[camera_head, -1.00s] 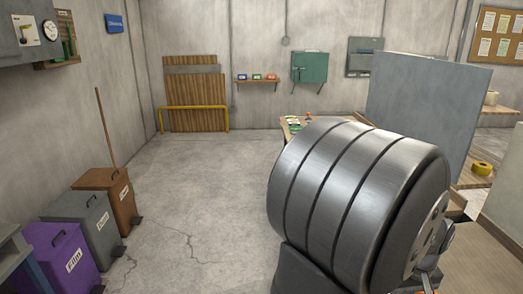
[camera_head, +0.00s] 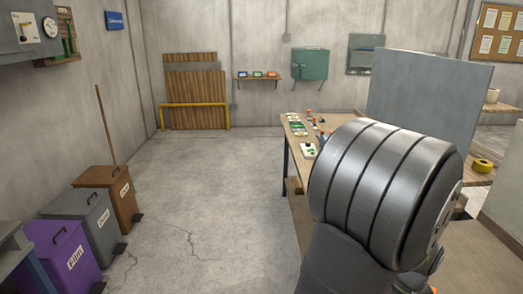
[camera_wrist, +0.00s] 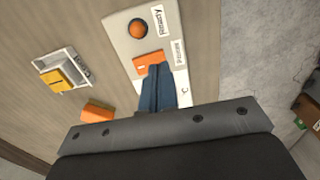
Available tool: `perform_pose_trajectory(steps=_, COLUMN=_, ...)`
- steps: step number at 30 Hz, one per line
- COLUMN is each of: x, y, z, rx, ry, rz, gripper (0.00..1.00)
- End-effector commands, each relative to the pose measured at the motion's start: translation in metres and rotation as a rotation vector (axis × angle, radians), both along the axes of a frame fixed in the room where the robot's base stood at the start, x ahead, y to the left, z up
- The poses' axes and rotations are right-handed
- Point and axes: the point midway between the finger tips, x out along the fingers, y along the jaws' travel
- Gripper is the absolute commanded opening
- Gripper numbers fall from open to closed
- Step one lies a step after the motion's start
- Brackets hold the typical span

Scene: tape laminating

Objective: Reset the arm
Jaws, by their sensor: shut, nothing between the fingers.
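My gripper (camera_wrist: 159,72) shows in the wrist view as two blue fingers pressed together, with nothing between them. The fingertips overlap a pale panel (camera_wrist: 130,45) with an orange round knob (camera_wrist: 139,28), an orange block and printed labels. I cannot tell whether the fingers touch it. In the head view, my large dark arm link fills the lower right and hides my gripper and much of the workbench (camera_head: 299,185).
A white holder with a yellow piece (camera_wrist: 65,75) and an orange block (camera_wrist: 97,111) lie left of my fingers. A grey partition (camera_head: 430,100) stands behind the arm. Yellow tape (camera_head: 482,166) lies at right. Labelled bins (camera_head: 85,225) stand at left; the floor between is clear.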

Motion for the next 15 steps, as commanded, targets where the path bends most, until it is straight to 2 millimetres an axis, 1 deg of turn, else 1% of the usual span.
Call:
perform_pose_trajectory(steps=1, x=0.0011, y=-0.0015, z=0.0073, rx=-0.007, ry=-0.005, rz=0.000, gripper=0.00)
perform_pose_trajectory(steps=4, x=0.0008, y=-0.0013, z=0.0117, rx=-0.006, ry=-0.004, rz=0.000, gripper=0.00)
perform_pose_trajectory(steps=15, x=0.0006, y=-0.0010, z=0.0118, rx=-0.004, ry=-0.003, rz=0.000, gripper=0.00)
